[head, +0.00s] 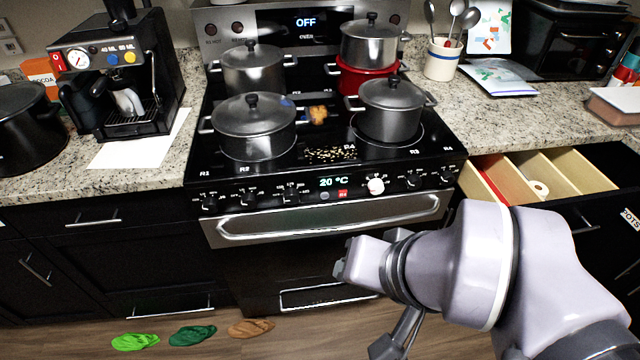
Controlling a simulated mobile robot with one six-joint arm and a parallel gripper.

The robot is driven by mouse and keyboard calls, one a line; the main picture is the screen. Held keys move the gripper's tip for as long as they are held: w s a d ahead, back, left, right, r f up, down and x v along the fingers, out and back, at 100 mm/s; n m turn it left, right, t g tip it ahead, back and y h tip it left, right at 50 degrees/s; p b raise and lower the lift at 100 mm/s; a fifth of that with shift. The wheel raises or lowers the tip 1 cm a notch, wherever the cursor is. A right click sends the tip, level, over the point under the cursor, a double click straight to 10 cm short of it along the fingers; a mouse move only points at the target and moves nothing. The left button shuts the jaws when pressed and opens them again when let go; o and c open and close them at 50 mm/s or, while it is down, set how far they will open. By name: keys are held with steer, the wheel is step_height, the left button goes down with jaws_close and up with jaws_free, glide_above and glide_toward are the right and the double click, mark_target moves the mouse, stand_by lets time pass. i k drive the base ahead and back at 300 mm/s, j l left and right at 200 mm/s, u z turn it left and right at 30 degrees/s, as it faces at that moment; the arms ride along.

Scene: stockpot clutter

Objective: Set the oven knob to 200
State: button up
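The oven's front panel carries a white knob (376,186) with dial marks around it, right of a lit display (333,183) reading 20 °C. The dial numbers are too small to read, and I cannot tell where the knob points. A second display on the back panel (305,22) reads OFF. My gripper (340,268) is in front of the oven door, below the oven handle (330,218) and lower than the white knob. It is apart from the knob. Its fingers are small and partly hidden by its own body, so their opening is unclear.
Black knobs (292,194) flank the display and white knob. Several pots, including one at front left (253,128) and one at front right (390,108), stand on the stove. An open drawer (483,186) juts out at right. A coffee machine (120,75) stands left.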

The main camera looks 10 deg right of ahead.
mark_target(291, 195)
steer(key=k+j, duration=0.1)
steer(key=j, duration=0.65)
steer(key=k+j+z, duration=0.1)
steer(key=j, duration=0.25)
steer(key=k+j, duration=0.15)
steer(key=j, duration=0.25)
steer(key=k+j, duration=0.1)
steer(key=j, duration=0.25)
steer(key=i+l, duration=0.35)
steer(key=i, duration=0.15)
